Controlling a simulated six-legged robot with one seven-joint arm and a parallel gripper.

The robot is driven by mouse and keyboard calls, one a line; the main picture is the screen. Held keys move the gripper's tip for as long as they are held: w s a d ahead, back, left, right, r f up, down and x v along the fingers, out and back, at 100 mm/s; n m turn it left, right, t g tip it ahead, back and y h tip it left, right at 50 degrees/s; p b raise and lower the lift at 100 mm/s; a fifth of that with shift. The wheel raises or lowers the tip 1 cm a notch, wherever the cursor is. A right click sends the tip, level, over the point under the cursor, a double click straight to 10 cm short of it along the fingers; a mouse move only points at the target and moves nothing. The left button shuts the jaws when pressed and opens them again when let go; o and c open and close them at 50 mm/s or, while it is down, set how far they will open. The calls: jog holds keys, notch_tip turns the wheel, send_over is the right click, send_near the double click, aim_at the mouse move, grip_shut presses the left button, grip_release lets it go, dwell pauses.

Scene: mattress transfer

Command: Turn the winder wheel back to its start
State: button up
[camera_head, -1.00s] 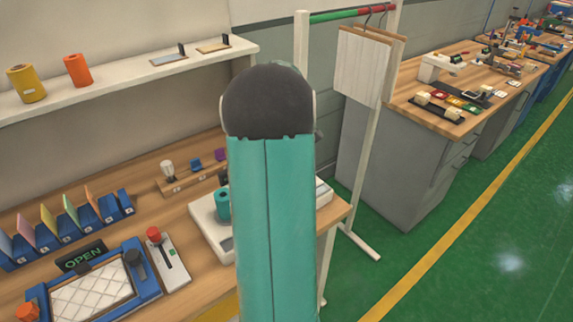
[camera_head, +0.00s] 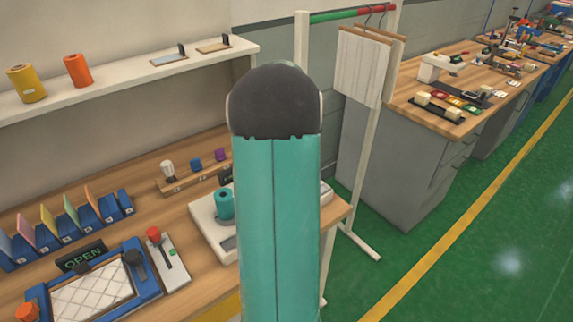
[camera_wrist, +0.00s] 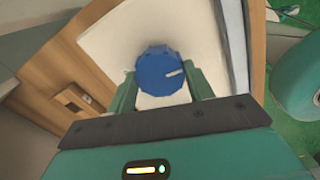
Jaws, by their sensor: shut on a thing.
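The winder wheel (camera_wrist: 160,74) is a blue, many-sided knob with a white mark that points right in the wrist view. It sits over the white winder base (camera_wrist: 110,33). My gripper (camera_wrist: 163,88) has one green finger on each side of the wheel and is shut on it. In the head view the white winder base (camera_head: 203,217) stands near the bench's right end with a teal spool (camera_head: 224,204) on it. My arm hides the wheel and my gripper there.
A blue-framed tray with a white quilted pad (camera_head: 92,297) lies at front left, beside an OPEN sign (camera_head: 82,256) and a red-knobbed lever (camera_head: 154,236). A wooden rack (camera_head: 190,184) stands behind the winder. A white garment rail (camera_head: 365,170) stands to the right.

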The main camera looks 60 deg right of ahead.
jog(key=shift+r, duration=0.1)
jog(key=o, duration=1)
jog(key=shift+c, duration=0.2)
jog(key=shift+r, duration=0.1)
notch_tip(320, 180, up, 14)
jog(key=shift+f, duration=0.2)
jog(key=w+a+r+m+t, duration=0.15)
jog(key=w+a, duration=0.25)
jog(key=a, duration=0.5)
jog(key=w+a+r+m+h, duration=0.1)
jog(key=w+a+r, duration=0.15)
jog(key=a, duration=0.65)
jog(key=w+a+r+m+t, duration=0.15)
jog(key=w+a, duration=0.25)
jog(key=a, duration=0.5)
jog(key=s+a+f+m+t, duration=0.1)
jog(key=s+a+f+m, duration=0.1)
jog(key=a, duration=0.9)
jog(key=s+a+f+m+t+y, duration=0.1)
jog(key=s+a+f+m, duration=0.2)
jog(key=a, duration=0.8)
jog(key=shift+s+f+m+t, duration=0.15)
jog(key=shift+s+m+t, duration=0.15)
jog(key=shift+s, duration=0.5)
